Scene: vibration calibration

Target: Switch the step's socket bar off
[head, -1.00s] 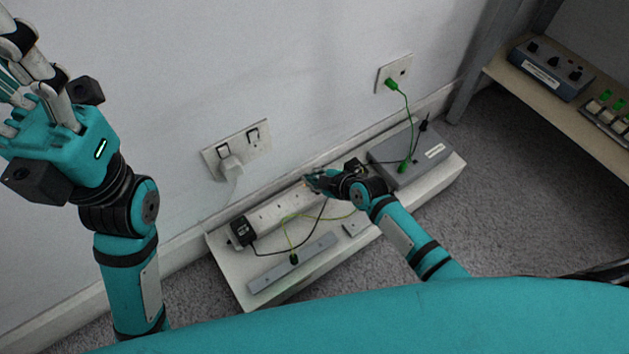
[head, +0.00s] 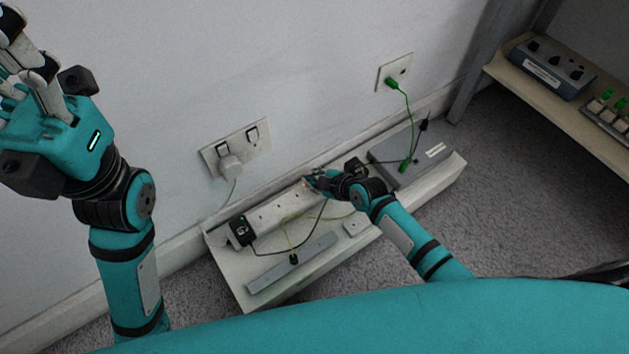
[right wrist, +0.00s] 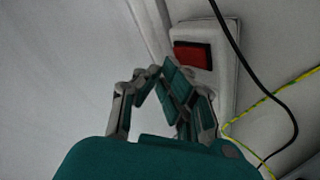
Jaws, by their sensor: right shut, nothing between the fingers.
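The white socket bar (head: 278,211) lies on the low white step (head: 236,282) along the wall. Its red rocker switch (right wrist: 192,54) shows at its end in the right wrist view. My right gripper (right wrist: 160,72) is shut and empty, with its fingertips just left of and below the red rocker; I cannot tell whether they touch the bar. In the head view the right gripper (head: 312,182) hides that end of the bar. My left gripper (head: 22,75) is raised at the upper left, away from the bar, its fingers partly cut off by the frame.
A black adapter (head: 241,231) with a small green light sits at the bar's near end. A wall socket (head: 236,147) holds a white plug. A grey box (head: 400,160) with a green plug is at the step's right. Black and yellow-green cables cross the step.

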